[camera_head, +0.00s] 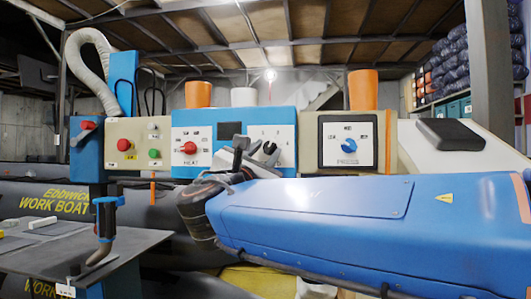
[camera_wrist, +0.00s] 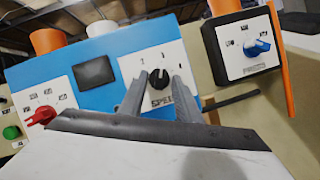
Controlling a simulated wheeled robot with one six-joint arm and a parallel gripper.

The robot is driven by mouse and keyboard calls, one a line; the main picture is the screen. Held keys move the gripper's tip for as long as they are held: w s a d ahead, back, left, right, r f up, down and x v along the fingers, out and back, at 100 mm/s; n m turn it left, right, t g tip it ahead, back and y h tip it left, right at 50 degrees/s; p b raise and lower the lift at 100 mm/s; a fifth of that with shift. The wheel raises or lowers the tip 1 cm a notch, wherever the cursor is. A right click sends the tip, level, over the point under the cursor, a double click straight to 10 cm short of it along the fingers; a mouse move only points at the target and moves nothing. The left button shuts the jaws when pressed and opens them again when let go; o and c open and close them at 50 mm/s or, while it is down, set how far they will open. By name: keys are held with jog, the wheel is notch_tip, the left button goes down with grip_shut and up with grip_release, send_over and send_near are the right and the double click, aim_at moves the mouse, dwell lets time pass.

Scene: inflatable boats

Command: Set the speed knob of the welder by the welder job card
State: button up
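The welder's blue and white panel (camera_head: 210,165) carries a black speed knob (camera_head: 269,148) on a white plate, with numbers around it. In the wrist view the speed knob (camera_wrist: 159,77) shows between the tips of my gripper (camera_wrist: 160,84), with "SPEED" printed below it. My gripper (camera_head: 252,158) is open, one finger on each side of the knob in the picture. I cannot tell whether the fingers touch it or stop short. The knob's pointer setting is too small to read. I cannot make out a job card in either view.
Left of the speed knob are a dark screen (camera_head: 229,130) and a red HEAT knob (camera_head: 189,147). To the right is a blue PRESS knob (camera_head: 348,145) on its own box. A grey table (camera_head: 110,250) stands at front left.

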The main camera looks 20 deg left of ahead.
grip_shut()
jog(key=shift+m, duration=0.3)
jog(key=m+h, duration=0.1)
jog(key=m, duration=0.1)
jog(key=m+h, duration=0.1)
jog(key=m+g, duration=0.1)
jog(key=m, duration=0.1)
jog(key=shift+a+r+m+h, duration=0.15)
jog(key=shift+a+m+h, duration=0.15)
jog(key=shift+h, duration=0.1)
jog(key=m+g, duration=0.1)
jog(key=m, duration=0.2)
jog(key=m+g+h, duration=0.1)
jog(key=m, duration=0.2)
jog(key=shift+s+r+h, duration=0.1)
jog(key=shift+r+h, duration=0.05)
jog(key=shift+h, duration=0.15)
grip_release()
